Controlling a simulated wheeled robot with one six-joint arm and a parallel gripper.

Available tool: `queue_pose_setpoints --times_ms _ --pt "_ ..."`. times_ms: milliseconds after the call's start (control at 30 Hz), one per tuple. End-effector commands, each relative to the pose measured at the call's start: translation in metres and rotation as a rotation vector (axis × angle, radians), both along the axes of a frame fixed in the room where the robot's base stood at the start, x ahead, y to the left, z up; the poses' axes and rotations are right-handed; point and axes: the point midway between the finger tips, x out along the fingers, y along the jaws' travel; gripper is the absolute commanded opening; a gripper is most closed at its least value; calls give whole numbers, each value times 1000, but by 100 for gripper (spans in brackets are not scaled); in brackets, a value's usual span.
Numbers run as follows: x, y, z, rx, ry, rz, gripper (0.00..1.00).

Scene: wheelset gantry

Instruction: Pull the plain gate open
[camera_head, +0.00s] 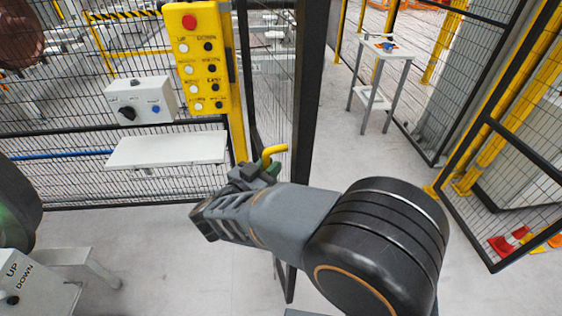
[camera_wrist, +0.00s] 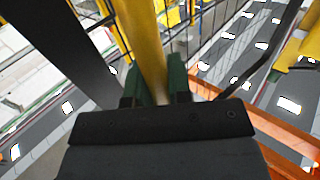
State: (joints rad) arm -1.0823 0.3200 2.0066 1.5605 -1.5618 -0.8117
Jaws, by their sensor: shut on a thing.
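The gate is a black-framed mesh panel (camera_head: 272,85) in the head view, with a thick dark upright (camera_head: 308,90) at its right. It is seen at a steep angle, and I cannot tell how far it stands open. A yellow handle (camera_head: 275,150) with a bent top shows just above my gripper (camera_head: 264,172). In the wrist view the yellow handle (camera_wrist: 146,40) runs between the two green finger pads of my gripper (camera_wrist: 155,90), which is shut on it. My arm hides the lower part of the gate and handle.
A yellow button panel (camera_head: 200,60), a grey switch box (camera_head: 140,100) and a white shelf (camera_head: 168,150) are on the fence at left. A small table (camera_head: 385,60) stands beyond at right. Mesh fencing (camera_head: 500,130) and cones (camera_head: 510,240) lie far right. Floor between is clear.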

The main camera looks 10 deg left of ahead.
Motion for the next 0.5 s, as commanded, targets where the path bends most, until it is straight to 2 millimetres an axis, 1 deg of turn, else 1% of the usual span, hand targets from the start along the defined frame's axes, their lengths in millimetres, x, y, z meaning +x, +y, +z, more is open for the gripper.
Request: queue_pose_setpoints --times_ms 33,400,433,500 --pt "-3 -1 -4 -12 9 -11 0" --pt "-2 -2 -4 -12 7 -19 0" --pt "-2 -2 -4 -12 7 -19 22" --pt "-2 -2 -4 -11 7 -19 28"
